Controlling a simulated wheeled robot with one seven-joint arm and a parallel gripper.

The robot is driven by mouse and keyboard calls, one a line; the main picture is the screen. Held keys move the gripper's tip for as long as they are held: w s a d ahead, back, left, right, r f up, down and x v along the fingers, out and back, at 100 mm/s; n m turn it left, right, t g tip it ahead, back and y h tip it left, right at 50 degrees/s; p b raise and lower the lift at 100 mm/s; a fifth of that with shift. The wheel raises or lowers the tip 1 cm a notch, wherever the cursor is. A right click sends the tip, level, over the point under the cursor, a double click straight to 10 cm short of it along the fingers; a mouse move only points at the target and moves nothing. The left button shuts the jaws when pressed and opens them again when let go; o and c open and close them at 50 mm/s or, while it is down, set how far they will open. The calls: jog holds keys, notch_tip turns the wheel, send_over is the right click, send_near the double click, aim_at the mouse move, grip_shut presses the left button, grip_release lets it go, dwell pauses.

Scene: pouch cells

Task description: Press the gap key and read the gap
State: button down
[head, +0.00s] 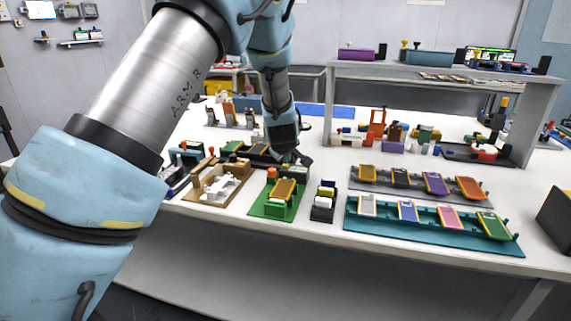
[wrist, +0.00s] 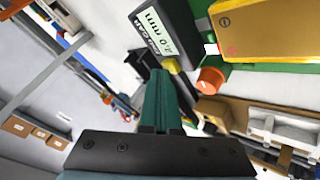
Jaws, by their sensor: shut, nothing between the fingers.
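A dark gauge box (wrist: 165,25) shows in the wrist view with a pale display (wrist: 155,32). A small yellow key (wrist: 171,66) sits at the box's lower edge. My gripper (wrist: 161,75) is shut and empty, its teal fingertips right by the yellow key; I cannot tell whether they touch it. In the head view my gripper (head: 287,155) is over the back of a green fixture (head: 262,209) that bears a gold pouch cell (head: 284,189). The cell also shows in the wrist view (wrist: 265,30).
An orange knob (wrist: 212,77) stands close beside my fingers. A tan fixture (head: 205,192) with white parts is left of the green one, and a small black stand (head: 322,208) is right. A teal rack (head: 430,232) of cells lies farther right. A grey shelf (head: 430,75) stands behind.

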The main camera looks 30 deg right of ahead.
jog(key=shift+r+p, duration=0.7)
jog(key=shift+r, duration=0.2)
jog(key=shift+r, duration=0.1)
notch_tip(320, 180, up, 5)
jog(key=p, duration=0.4)
jog(key=shift+a, duration=0.1)
dwell(0.4)
